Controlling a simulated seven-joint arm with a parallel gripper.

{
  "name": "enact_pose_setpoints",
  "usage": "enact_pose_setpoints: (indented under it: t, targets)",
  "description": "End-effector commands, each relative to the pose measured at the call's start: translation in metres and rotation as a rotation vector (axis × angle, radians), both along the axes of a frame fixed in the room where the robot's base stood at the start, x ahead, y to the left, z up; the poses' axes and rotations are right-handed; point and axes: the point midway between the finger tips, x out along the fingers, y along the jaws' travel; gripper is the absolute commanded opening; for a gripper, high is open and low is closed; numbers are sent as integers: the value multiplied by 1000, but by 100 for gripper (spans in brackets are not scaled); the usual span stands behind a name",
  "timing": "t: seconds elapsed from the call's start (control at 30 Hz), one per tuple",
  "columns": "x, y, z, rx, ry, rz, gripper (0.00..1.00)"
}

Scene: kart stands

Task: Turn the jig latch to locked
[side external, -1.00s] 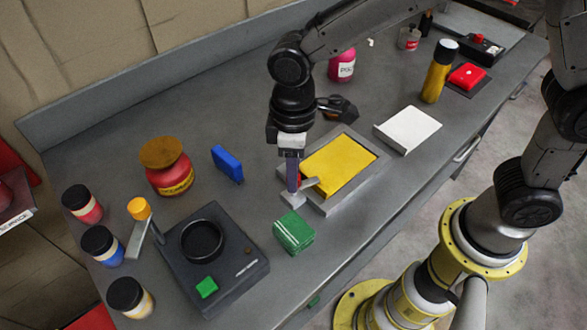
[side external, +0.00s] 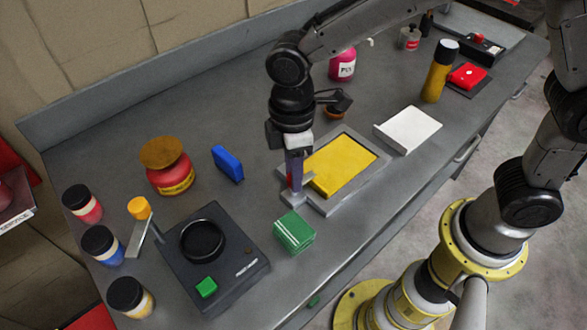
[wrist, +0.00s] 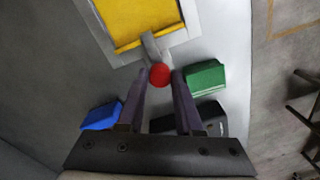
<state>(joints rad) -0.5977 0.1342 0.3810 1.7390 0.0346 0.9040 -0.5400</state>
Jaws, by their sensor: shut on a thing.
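The jig is a grey frame (side external: 357,142) around a yellow plate (side external: 342,166), lying flat on the bench. Its latch is a short grey lever (wrist: 150,45) with a red knob (wrist: 160,75), at the frame's left corner in the side view. The lever reaches over the edge of the yellow plate. My gripper (side external: 293,186) points down at this corner. In the wrist view its two fingers (wrist: 160,80) are closed on the red knob, one on each side. In the side view the fingers mostly hide the knob.
A green block (side external: 294,232) lies close in front of my gripper. A blue block (side external: 227,164) stands to its left. A black fixture (side external: 245,272) with a round recess is at front left. A white tray (side external: 410,130) is right of the jig. Several jars stand at far left.

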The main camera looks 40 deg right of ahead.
Motion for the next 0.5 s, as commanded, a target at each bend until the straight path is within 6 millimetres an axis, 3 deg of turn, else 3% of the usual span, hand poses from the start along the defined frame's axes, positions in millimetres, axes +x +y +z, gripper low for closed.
enact_pose_setpoints:
  t: [0.17,0.2,0.33,0.5]
  targets:
    - [1,1,2,4,-5,1,0]
    - [1,1,2,4,-5,1,42]
    - [1,1,1,3,-4,0,64]
    - [0,0,1,1,-2,-1,64]
